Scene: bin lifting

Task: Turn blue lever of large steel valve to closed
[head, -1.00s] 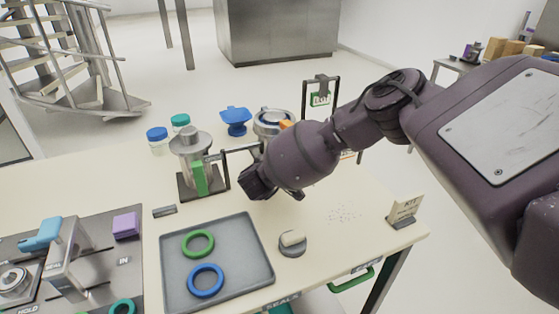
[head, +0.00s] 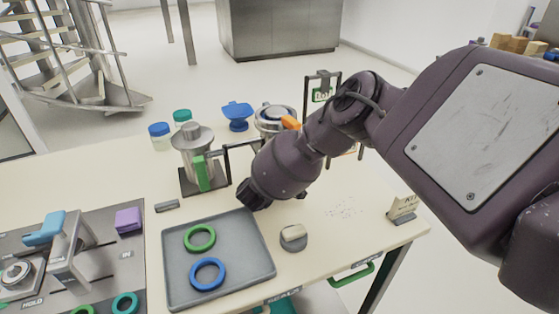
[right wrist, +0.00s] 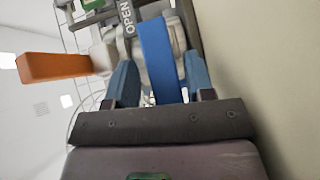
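The blue lever (right wrist: 160,60) stands close in front of my right gripper in the right wrist view, between its two fingers. My right gripper (right wrist: 160,62) is open, one finger on each side of the lever; I cannot tell whether either touches it. An OPEN label (right wrist: 127,18) is beside the lever's far end. In the head view my right arm covers part of the steel fitting (head: 275,118) at the table's back, and the right fingers are hidden. My left gripper is out of view.
An orange handle (right wrist: 60,66) juts out left of the fingers in the right wrist view. In the head view, a grey tray (head: 235,255) with green and blue rings, a steel canister (head: 195,145) and a blue-topped jar (head: 160,138) stand on the table.

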